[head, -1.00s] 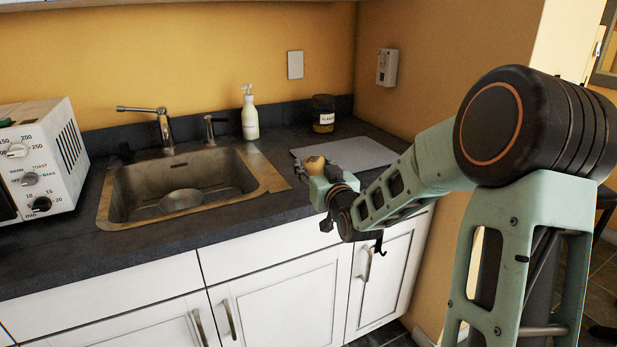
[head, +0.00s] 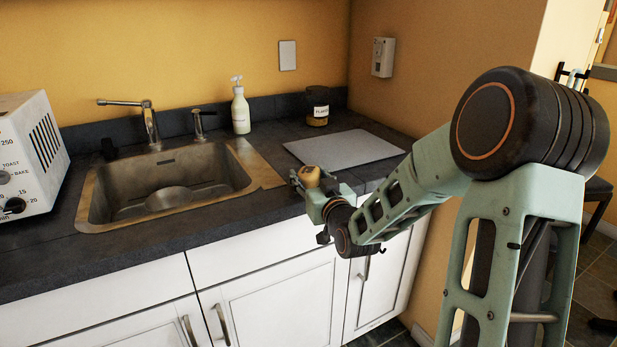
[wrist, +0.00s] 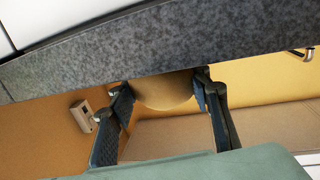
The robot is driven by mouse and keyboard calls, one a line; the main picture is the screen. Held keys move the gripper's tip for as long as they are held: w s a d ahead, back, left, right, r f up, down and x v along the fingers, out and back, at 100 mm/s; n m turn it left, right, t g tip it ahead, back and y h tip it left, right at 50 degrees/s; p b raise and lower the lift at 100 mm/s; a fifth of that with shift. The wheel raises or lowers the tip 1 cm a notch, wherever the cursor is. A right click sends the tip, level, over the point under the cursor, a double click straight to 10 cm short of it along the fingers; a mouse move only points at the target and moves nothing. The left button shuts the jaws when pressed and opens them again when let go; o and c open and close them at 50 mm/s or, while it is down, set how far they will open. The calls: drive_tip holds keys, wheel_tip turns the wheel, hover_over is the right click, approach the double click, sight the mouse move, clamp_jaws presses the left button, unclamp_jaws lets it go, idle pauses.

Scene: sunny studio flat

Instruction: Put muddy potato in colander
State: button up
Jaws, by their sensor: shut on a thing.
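My gripper (head: 310,187) is shut on the potato, a tan-brown rounded lump (head: 307,174), near the counter's front edge to the right of the sink. In the wrist view the potato (wrist: 165,92) sits between the two dark fingers, its upper part hidden behind a dark grey speckled edge. A round grey metal piece (head: 168,198) lies in the sink basin; I cannot tell whether it is the colander or a drain part. No other colander is visible.
The sink (head: 100,205) has a tap (head: 150,125) at its back. A white soap bottle (head: 240,108), a dark jar (head: 318,110) and a grey board (head: 340,149) stand or lie on the counter. A white toaster oven (head: 30,155) is at far left.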

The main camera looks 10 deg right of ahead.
drive_tip(key=o, duration=1.3)
drive_tip(key=shift+f, duration=0.1)
